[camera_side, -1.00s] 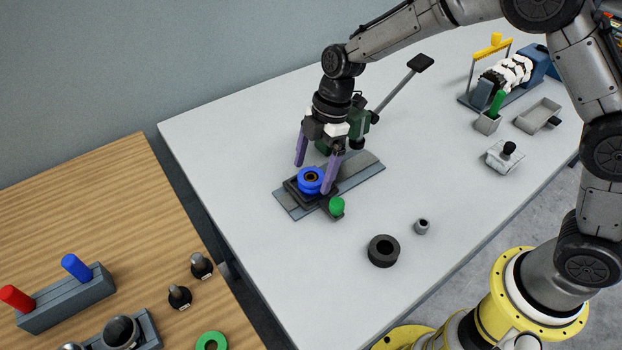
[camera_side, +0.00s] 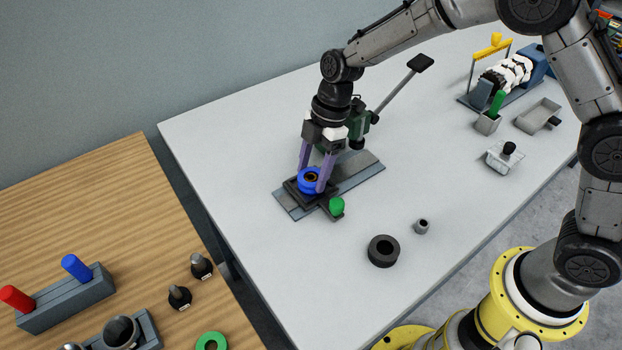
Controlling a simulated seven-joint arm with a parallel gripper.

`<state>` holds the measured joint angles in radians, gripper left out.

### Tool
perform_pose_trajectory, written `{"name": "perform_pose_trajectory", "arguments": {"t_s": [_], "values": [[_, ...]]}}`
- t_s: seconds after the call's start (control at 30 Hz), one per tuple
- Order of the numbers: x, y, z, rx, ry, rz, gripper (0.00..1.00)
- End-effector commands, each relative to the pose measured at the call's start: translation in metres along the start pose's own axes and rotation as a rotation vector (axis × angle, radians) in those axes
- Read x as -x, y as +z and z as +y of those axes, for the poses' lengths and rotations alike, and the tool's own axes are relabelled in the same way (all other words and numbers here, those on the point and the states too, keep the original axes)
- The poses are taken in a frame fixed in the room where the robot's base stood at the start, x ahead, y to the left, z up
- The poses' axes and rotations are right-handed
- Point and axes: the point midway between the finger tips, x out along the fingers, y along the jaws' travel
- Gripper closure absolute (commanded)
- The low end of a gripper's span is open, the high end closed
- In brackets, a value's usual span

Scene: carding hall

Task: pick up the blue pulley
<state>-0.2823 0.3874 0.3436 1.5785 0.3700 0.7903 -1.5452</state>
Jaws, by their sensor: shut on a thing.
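The blue pulley (camera_side: 307,184) is a round blue ring with a dark centre. It sits on a dark square holder on a grey base plate (camera_side: 361,171) on the white table. My gripper (camera_side: 313,182) points down over it, with a purple finger on each side. The fingers are shut on the pulley, and the right finger hides part of its face. I cannot see any gap between the pulley and the holder.
A green knob (camera_side: 336,206) stands close at the plate's front edge. A green machine with a long black-ended lever (camera_side: 397,92) rises just behind my gripper. A dark ring (camera_side: 383,251) and a small grey cylinder (camera_side: 422,226) lie in front; the table's left part is clear.

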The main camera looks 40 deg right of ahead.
Motion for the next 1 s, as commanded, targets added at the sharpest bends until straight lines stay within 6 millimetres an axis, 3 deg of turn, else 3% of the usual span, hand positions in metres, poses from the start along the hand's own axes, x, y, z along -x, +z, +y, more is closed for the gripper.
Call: {"name": "perform_pose_trajectory", "arguments": {"t_s": [0.37, 0.6, 0.83, 1.0], "values": [[0.008, -0.003, 0.001, 0.000, 0.005, 0.002, 1.00], [0.033, -0.009, 0.001, 0.002, 0.007, 0.002, 1.00], [0.070, -0.007, -0.026, 0.001, 0.009, 0.003, 1.00], [0.102, -0.003, -0.058, 0.001, 0.006, 0.001, 1.00]]}}
